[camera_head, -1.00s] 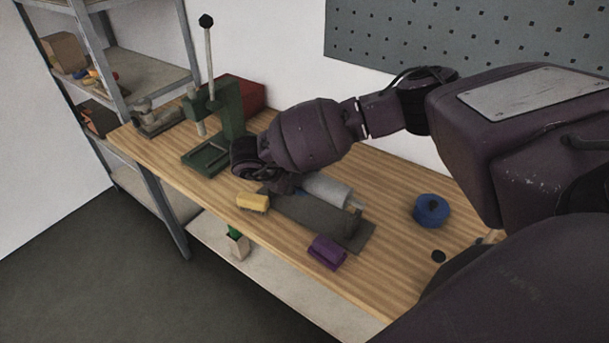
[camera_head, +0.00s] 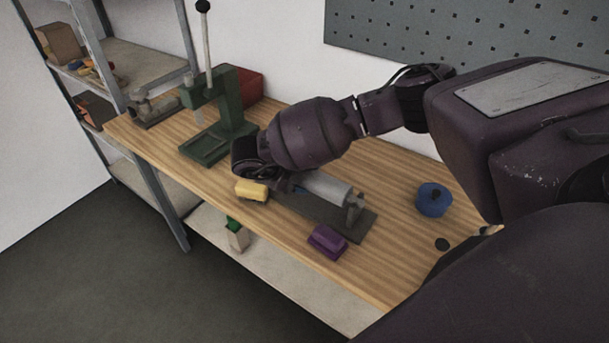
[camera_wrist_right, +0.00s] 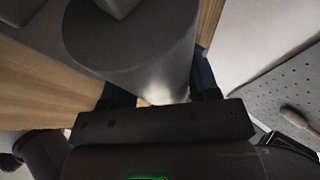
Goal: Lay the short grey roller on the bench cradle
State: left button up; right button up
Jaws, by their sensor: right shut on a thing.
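The short grey roller (camera_head: 328,188) is a light grey cylinder with a thin shaft end, lying roughly level over the bench cradle. The bench cradle (camera_head: 316,211) is a dark grey plate with an upright support at its right end. The roller's shaft end is close to this upright; I cannot tell whether it touches. My right gripper (camera_head: 286,184) is shut on the roller near its left end, and its wrist hides the cradle's left end. In the right wrist view the roller (camera_wrist_right: 130,45) lies between my blue-edged fingers. My left gripper is not in view.
A yellow block (camera_head: 252,190) and a purple block (camera_head: 327,241) lie near the bench's front edge. A blue round object (camera_head: 433,200) sits to the right. A green press (camera_head: 207,147) and a red box (camera_head: 248,85) stand behind on the left. The bench between cradle and blue object is clear.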

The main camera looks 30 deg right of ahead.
jog(key=o, duration=1.4)
jog(key=shift+a, duration=0.1)
jog(key=v, duration=1)
jog(key=shift+a+r+p, duration=0.25)
jog(key=shift+p, duration=0.05)
